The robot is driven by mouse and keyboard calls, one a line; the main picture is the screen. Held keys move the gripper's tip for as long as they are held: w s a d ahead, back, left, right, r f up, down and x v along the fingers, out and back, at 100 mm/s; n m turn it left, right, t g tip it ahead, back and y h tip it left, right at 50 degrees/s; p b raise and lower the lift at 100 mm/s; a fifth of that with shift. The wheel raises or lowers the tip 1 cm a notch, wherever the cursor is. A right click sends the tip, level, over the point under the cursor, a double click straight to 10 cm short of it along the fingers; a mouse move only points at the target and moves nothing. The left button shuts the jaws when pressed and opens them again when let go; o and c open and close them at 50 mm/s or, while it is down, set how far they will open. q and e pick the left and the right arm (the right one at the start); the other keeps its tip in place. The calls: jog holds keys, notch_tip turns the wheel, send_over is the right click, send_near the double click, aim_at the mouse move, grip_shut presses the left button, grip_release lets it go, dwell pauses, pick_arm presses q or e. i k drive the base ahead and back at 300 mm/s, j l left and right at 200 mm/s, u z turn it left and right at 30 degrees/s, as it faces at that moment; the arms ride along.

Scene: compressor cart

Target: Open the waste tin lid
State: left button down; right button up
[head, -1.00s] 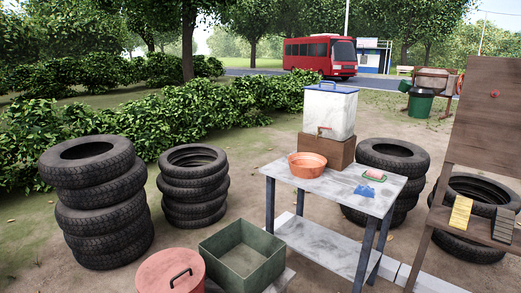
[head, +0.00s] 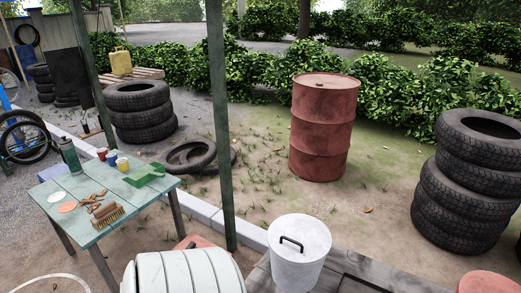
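Two lidded tins show in the head view, and I cannot tell by sight which is the waste tin. A pale grey round tin (head: 296,262) stands near the bottom centre, with its flat lid (head: 312,233) on and a black bar handle on top. The round red top of another tin (head: 488,282) is cut off at the bottom right corner; its handle is out of frame. Neither of my grippers is in view.
A white ribbed tank (head: 185,272) sits left of the grey tin. A dark flat surface (head: 350,268) lies beside the tin. A green post (head: 219,130) rises behind the tank. A green table (head: 128,190) holds cups and a brush. A red drum (head: 322,130) stands behind.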

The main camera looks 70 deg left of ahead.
aim_at(296, 239)
jog(key=k+j+u, duration=0.1)
jog(key=u, duration=1.55)
